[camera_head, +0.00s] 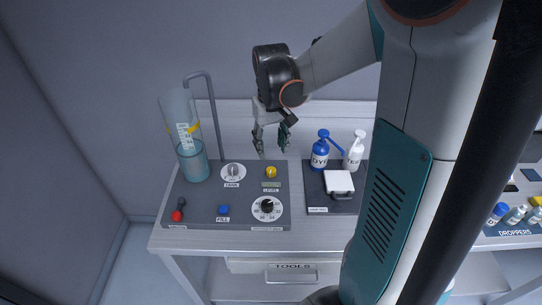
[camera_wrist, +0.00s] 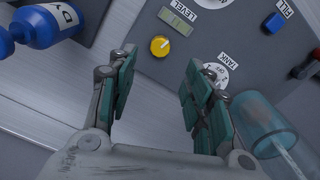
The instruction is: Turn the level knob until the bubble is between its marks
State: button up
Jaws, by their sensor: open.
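The yellow level knob (camera_head: 271,172) sits at the upper right of the dark grey panel (camera_head: 200,212). A small greenish level window (camera_head: 271,185) lies just below it, by the LEVEL label. In the wrist view the yellow knob (camera_wrist: 160,46) has a pale pointer line, and the level window (camera_wrist: 176,21) is beyond it; the bubble is too small to make out. My gripper (camera_head: 271,150) is open and empty, above and behind the knob. In the wrist view my gripper (camera_wrist: 152,90) has its fingers spread, with the knob beyond the gap and not touched.
A clear tank (camera_head: 194,160) with bluish liquid stands left, beside a bent grey pipe (camera_head: 214,115). The panel also holds a TANK dial (camera_head: 232,173), a black dial (camera_head: 267,207), a blue FILL button (camera_head: 223,209) and a red-knobbed lever (camera_head: 178,213). Blue (camera_head: 320,150) and white (camera_head: 355,152) bottles stand right.

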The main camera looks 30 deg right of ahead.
jog(key=shift+r, duration=1.35)
